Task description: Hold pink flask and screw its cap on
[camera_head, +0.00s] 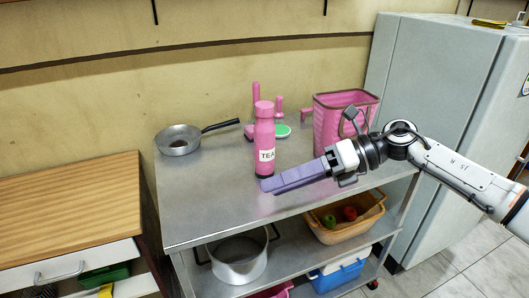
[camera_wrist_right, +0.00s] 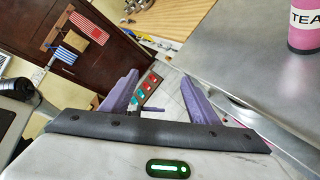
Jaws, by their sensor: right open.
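The pink flask (camera_head: 264,145) stands upright on the metal table, with a white label reading TEA. Its pink cap (camera_head: 264,106) sits on top; I cannot tell how tightly. My right gripper (camera_head: 268,184) reaches in from the right, its purple fingers low in front of the flask's base at the table's front. In the head view I cannot tell whether they touch it. In the right wrist view the fingers of the right gripper (camera_wrist_right: 161,78) are spread with nothing between them, and the lower flask (camera_wrist_right: 304,32) shows at the top right. My left gripper is not in view.
The metal table (camera_head: 200,205) also holds a frying pan (camera_head: 178,140) at the back left, a green-and-pink item (camera_head: 282,131) behind the flask and a pink basket (camera_head: 328,130) at the right. A grey fridge (camera_head: 440,90) stands at the right. The table's left front is clear.

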